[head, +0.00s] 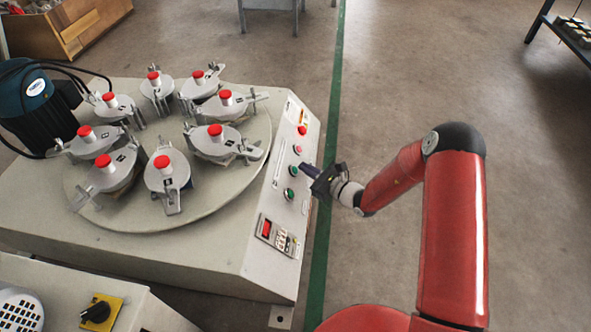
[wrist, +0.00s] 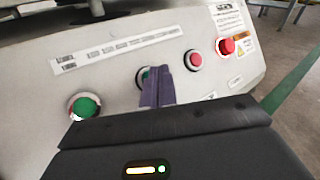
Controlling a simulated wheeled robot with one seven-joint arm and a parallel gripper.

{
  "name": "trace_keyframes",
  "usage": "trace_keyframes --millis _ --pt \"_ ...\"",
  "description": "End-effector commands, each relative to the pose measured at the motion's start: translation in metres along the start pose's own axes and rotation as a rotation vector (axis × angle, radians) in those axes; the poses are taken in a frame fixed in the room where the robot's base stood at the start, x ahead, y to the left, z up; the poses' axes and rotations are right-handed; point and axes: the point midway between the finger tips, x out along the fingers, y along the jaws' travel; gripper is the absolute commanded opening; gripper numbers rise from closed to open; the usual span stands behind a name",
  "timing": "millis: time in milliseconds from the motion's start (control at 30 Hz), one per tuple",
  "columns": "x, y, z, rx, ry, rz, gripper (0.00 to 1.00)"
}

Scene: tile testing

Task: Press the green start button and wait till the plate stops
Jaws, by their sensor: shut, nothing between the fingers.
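The machine's slanted control panel carries a green button (head: 293,170) at mid-panel and another green button (head: 289,194) nearer me. In the wrist view, one green button (wrist: 84,106) is in full view at left. The other green button (wrist: 142,77) is mostly hidden behind my fingers. My gripper (head: 304,168) is shut and empty, its tips pointing at that mid-panel green button. I cannot tell whether they touch it. The fingers (wrist: 157,72) also show in the wrist view. The round plate (head: 215,205) carries several grey clamped holders with red knobs; one picture cannot show whether it turns.
Red buttons (head: 302,130) sit farther up the panel, and a display with keypad (head: 279,236) sits nearer me. A dark motor (head: 38,105) stands at the machine's left. A second machine with a black rotary switch (head: 97,312) is at bottom left.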

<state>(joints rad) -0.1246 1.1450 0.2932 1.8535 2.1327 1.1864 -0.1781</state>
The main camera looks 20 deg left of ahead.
Motion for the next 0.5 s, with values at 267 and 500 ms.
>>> trace_keyframes --millis 267,500 --pt "0.0056 0.0043 -0.0045 0.0 -0.001 0.0 0.0" --pt "0.0059 0.0042 -0.0038 0.0 0.0 0.0 0.0"
